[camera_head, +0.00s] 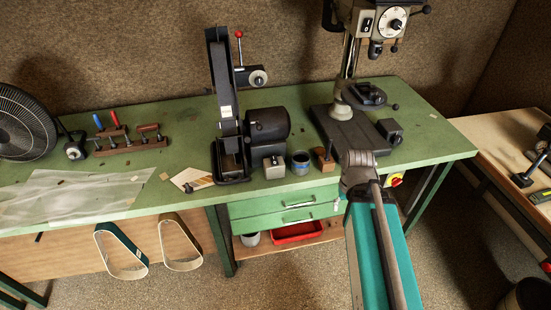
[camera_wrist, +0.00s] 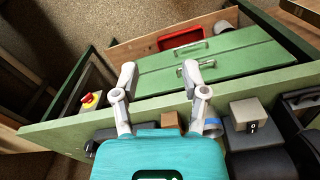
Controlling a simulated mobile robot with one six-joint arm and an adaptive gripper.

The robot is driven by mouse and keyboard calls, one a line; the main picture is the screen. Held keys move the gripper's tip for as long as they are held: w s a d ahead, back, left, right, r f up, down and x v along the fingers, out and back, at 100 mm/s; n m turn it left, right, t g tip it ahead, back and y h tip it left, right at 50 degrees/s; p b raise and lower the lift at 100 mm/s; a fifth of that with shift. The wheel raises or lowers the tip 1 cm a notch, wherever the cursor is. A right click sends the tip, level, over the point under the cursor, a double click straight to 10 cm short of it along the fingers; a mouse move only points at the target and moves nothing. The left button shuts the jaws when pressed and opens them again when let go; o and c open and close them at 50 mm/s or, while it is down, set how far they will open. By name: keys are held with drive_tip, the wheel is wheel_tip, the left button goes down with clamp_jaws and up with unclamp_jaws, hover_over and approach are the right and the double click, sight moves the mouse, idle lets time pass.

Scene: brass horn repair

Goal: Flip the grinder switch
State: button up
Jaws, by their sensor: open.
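The belt grinder (camera_head: 268,124), black with a tall upright belt arm, stands on the green bench. A light grey box (camera_head: 273,166) with a small dark switch sits at its front foot. In the wrist view this grey box (camera_wrist: 249,112) is right of my gripper, its dark switch (camera_wrist: 253,127) facing the camera; I cannot tell the switch position. My gripper (camera_wrist: 159,72) is open and empty, its two fingers apart over the bench's front edge. In the head view my arm's end (camera_head: 357,165) is right of the grinder, and the fingers are hard to make out.
A drill press (camera_head: 350,125) stands behind my arm. A blue-grey cup (camera_head: 300,162) and wooden block (camera_head: 324,158) sit between grinder and arm. A red-yellow switch (camera_head: 396,180) is on the bench front. Green drawers (camera_head: 285,205) are below. A fan (camera_head: 25,125) stands at left.

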drive_tip(key=shift+o, duration=1.1)
drive_tip(key=n+t+y+p, duration=0.1)
drive_tip(key=n+t+p, duration=0.2)
drive_tip(key=t+p, duration=0.15)
approach(274, 160)
drive_tip(key=v, duration=0.5)
drive_tip(key=shift+d+r+p, duration=0.15)
drive_tip(key=shift+d+p, duration=0.05)
drive_tip(key=shift+p, duration=0.25)
drive_tip(key=b+x, duration=1.2)
drive_tip(key=x, duration=0.2)
drive_tip(key=shift+s+a+b, duration=0.1)
drive_tip(key=shift+a+b, duration=0.05)
drive_tip(key=shift+b, duration=0.25)
drive_tip(key=shift+c, duration=0.2)
